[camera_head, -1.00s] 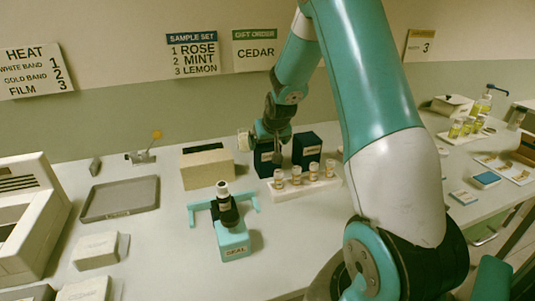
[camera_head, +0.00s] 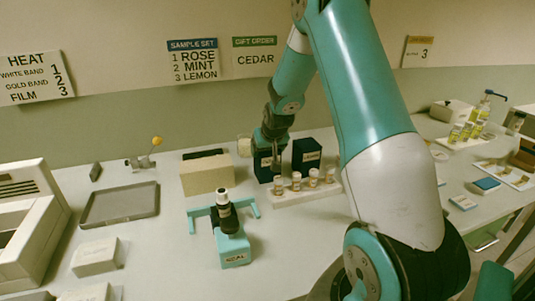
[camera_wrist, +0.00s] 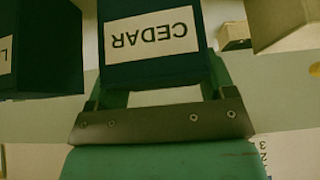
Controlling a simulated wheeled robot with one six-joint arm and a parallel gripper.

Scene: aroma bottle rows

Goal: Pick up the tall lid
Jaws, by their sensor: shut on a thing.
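The tall lid looks like the dark blue box labelled CEDAR (camera_wrist: 150,72), large and upside down in the wrist view. In the head view this dark blue box (camera_head: 263,167) stands behind the row of small bottles, partly covered by my gripper (camera_head: 271,152). My gripper also shows in the wrist view (camera_wrist: 155,92), with its fingers on both sides of the CEDAR box, shut on it. Whether the box is clear of the table I cannot tell. A second dark blue box (camera_head: 307,154) stands just to its right, apart from it.
A white rack (camera_head: 310,190) with several small bottles is close in front. A cream box (camera_head: 207,175) stands to the left, and a teal press (camera_head: 235,250) in front. A grey tray (camera_head: 120,204) lies farther left. Clear table lies around the press.

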